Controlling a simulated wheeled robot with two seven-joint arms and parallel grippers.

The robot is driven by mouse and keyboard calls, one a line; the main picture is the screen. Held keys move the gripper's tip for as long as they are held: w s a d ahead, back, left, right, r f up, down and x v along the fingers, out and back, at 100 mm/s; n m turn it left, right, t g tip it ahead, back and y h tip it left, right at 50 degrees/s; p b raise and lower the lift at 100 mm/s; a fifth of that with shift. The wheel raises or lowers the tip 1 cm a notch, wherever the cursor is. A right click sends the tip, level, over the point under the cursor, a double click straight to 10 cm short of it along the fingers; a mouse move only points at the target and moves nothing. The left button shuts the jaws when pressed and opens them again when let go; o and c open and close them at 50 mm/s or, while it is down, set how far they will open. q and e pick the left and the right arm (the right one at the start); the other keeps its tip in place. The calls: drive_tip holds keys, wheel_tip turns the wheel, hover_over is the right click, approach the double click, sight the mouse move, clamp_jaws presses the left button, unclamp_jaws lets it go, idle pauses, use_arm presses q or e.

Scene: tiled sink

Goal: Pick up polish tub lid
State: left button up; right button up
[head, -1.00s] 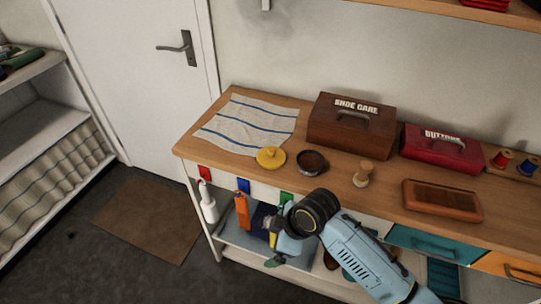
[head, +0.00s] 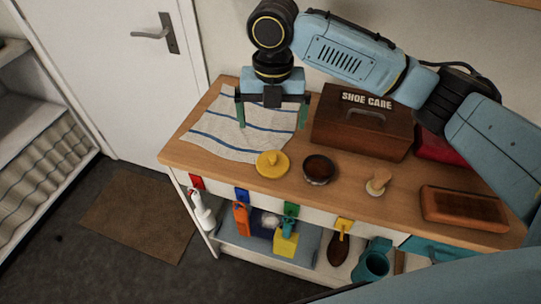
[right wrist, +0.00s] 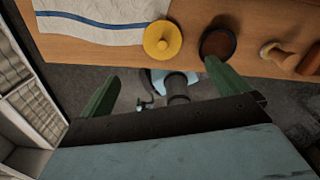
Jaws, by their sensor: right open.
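The polish tub lid is a round yellow disc with a knob (head: 272,163). It lies on the wooden counter beside the striped cloth, near the front edge. It also shows in the right wrist view (right wrist: 162,39), beyond and between the green fingers. The dark open tub (head: 318,169) stands just right of the lid. My right gripper (head: 271,120) points down above the cloth, behind the lid, with its green fingers spread wide and nothing between them. It also shows open in the right wrist view (right wrist: 160,85). My left gripper is not in view.
The striped cloth (head: 215,125) covers the counter's left end. The brown shoe care box (head: 362,125) stands behind the tub. A small wooden-handled item (head: 378,182) and a brown brush (head: 463,208) lie to the right. Hanging items and a lower shelf are below the counter.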

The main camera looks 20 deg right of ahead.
hover_over(273, 157)
wheel_tip(273, 157, down, 7)
drive_tip(key=shift+a+f+b, duration=0.1)
drive_tip(key=shift+a+b, duration=0.05)
drive_tip(key=shift+b, duration=0.3)
drive_tip(key=shift+f+b, duration=0.35)
drive_tip(key=shift+f, duration=2.5)
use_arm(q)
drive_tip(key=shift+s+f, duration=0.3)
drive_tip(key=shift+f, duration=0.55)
use_arm(e)
drive_tip(key=c, duration=1)
